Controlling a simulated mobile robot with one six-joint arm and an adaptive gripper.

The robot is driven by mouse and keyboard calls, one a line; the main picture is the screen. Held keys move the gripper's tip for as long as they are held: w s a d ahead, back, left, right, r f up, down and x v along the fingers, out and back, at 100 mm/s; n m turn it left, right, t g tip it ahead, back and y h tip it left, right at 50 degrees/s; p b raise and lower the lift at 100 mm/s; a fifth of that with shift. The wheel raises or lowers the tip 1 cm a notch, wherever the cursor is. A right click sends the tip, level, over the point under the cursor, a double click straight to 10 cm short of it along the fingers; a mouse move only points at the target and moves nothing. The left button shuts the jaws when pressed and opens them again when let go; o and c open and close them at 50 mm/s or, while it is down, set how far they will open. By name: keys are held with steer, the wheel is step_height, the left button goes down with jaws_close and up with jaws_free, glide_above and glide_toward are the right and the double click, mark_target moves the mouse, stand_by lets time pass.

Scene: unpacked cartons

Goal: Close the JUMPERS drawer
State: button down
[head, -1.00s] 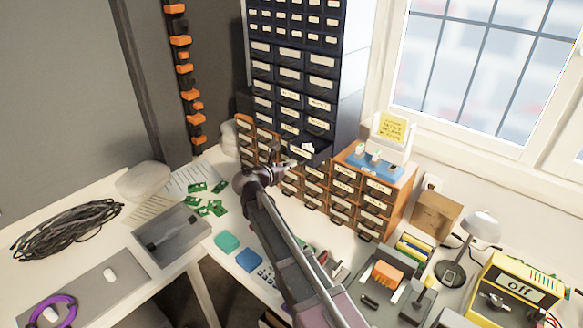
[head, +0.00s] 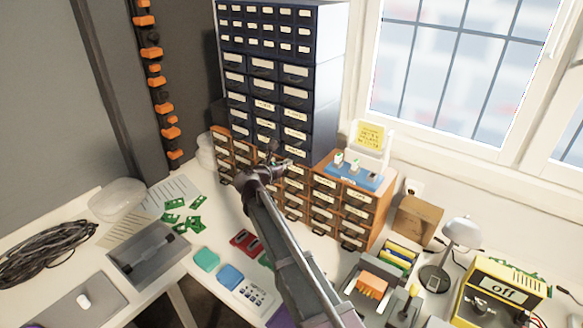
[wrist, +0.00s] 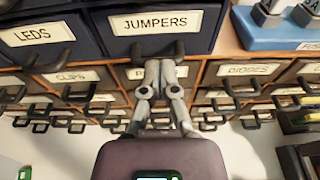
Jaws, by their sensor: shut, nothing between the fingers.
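The JUMPERS drawer (wrist: 156,24) is a dark drawer with a white label and a dark handle at the top of the wrist view. Its front looks about level with the LEDS drawer (wrist: 40,38) beside it; I cannot tell if a small gap remains. My gripper (wrist: 160,66) is shut and empty, with its fingertips at the drawer's handle. I cannot tell if they touch. In the head view my gripper (head: 279,162) is at the bottom row of the dark drawer cabinet (head: 322,90) and partly hides that row.
Brown wooden drawer units (head: 345,203) stand below and beside the dark cabinet. A blue tray (head: 352,177) with small parts sits on the right one. A cardboard box (head: 415,220) and a lamp (head: 461,232) are further right. Green boards (head: 184,214) lie on the left desk.

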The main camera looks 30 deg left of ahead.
steer(key=shift+w+r, duration=0.1)
steer(key=shift+w, duration=0.1)
steer(key=shift+s, duration=0.2)
steer(key=p+v, duration=0.2)
steer(key=v, duration=1.2)
steer(key=shift+p, duration=0.4)
